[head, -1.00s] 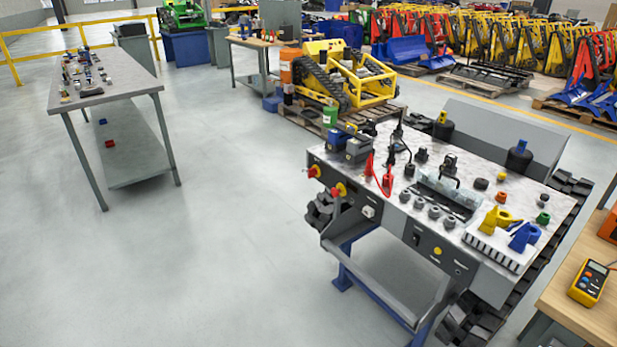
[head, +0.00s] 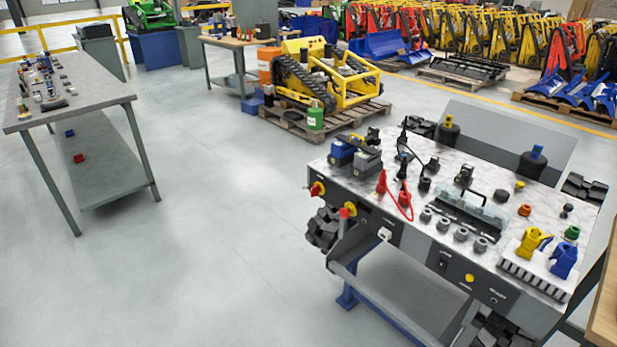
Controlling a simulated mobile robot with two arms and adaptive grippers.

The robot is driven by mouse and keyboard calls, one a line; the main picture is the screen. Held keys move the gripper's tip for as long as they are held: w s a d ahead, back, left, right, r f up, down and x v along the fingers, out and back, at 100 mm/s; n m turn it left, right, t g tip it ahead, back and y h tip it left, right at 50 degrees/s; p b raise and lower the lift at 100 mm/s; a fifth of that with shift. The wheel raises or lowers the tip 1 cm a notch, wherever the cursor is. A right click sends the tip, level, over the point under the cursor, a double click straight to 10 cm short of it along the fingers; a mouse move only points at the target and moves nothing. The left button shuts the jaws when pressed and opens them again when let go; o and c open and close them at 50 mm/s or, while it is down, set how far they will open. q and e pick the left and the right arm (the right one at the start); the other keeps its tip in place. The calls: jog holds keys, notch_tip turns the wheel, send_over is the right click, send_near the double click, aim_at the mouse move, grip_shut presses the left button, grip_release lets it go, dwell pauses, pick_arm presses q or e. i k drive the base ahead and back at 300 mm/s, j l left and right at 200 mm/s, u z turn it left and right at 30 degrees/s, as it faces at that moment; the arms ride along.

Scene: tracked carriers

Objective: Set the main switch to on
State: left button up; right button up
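The left red knob (head: 317,189) is at the panel's left end. The right red knob (head: 348,210) is a little to its right and sticks out toward me. I cannot tell from their labels which is the main switch, and their on or off positions are too small to read. A black switch (head: 444,263) and a yellow button (head: 470,278) are farther right on the panel. Neither of my grippers is in view.
The bench top (head: 400,150) holds batteries (head: 355,155), red cable clamps (head: 404,199), a clear-sided tray (head: 470,213) and yellow and blue connectors (head: 548,250). A long grey table (head: 85,85) stands at left. A yellow tracked machine (head: 325,78) sits on a pallet behind. The floor (head: 220,230) between is clear.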

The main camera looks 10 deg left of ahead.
aim_at(316, 189)
jog(key=i+j+z, duration=0.15)
jog(key=j, duration=0.25)
jog(key=i+j+z, duration=0.2)
jog(key=j, duration=0.25)
jog(key=i+j+z, duration=0.15)
jog(key=j, duration=0.3)
jog(key=i+j+z, duration=0.15)
jog(key=j, duration=0.3)
jog(key=i+j+z, duration=0.15)
jog(key=j, duration=0.35)
jog(key=i+j+z, duration=0.2)
jog(key=j, duration=0.3)
jog(key=k, duration=0.1)
